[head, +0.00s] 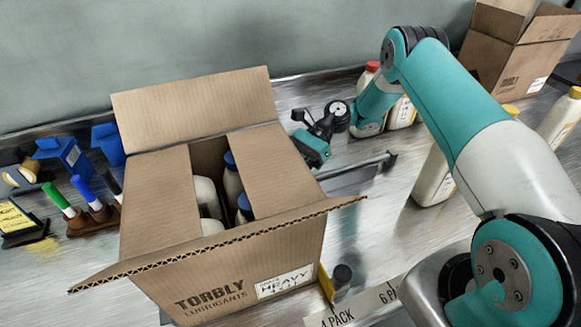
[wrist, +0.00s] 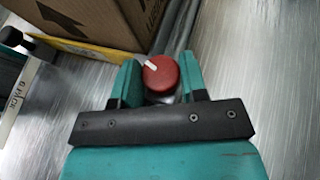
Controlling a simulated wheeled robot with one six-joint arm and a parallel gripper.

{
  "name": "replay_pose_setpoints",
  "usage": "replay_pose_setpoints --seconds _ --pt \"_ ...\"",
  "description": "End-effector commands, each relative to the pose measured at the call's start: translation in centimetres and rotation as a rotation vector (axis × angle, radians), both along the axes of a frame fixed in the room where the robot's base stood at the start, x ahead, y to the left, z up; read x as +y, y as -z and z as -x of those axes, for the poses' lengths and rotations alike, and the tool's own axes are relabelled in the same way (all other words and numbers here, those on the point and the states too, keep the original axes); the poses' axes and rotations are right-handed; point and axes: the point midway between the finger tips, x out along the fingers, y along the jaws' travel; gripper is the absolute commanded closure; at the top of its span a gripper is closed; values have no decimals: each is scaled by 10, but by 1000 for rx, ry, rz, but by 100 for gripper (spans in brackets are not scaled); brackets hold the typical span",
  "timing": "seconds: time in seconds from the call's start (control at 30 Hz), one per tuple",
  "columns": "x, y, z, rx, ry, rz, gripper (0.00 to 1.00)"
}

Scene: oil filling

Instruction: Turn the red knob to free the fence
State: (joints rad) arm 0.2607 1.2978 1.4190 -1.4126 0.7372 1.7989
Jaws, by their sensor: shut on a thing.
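The red knob (wrist: 161,74) shows in the wrist view, round, with a white mark pointing to the upper left. My gripper (wrist: 160,82) is shut on it, one teal finger on each side. In the head view my gripper (head: 312,143) is behind the open carton's right side, and the red knob is hidden there. A yellow upright piece (head: 327,284), perhaps part of the fence, stands against the carton's front right corner. A yellow strip (wrist: 85,47) also runs along the carton in the wrist view.
The open carton (head: 250,262) holds several bottles. A metal rail (head: 355,166) lies right of it. A black knob (head: 342,276) and a pack-size label strip (head: 355,307) are at the front. Bottles (head: 433,180) and another carton (head: 510,55) stand right; coloured-handled tools (head: 85,195) stand left.

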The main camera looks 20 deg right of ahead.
Motion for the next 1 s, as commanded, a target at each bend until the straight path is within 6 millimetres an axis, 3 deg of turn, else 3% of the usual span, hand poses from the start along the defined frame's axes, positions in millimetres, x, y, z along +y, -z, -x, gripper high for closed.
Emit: replay_pose_setpoints --seconds 0.17,0.2,0.27,0.3,0.67,0.77,1.0 --pt "0 -1 0 0 1 -2 84" --pt "0 -1 0 0 1 -2 53" --pt "0 -1 0 0 1 -2 40" --pt "0 -1 0 0 1 -2 37" --pt "0 -8 0 -2 1 -1 37" --pt "0 -23 -1 -3 2 0 37" --pt "0 -84 0 -1 2 0 37"
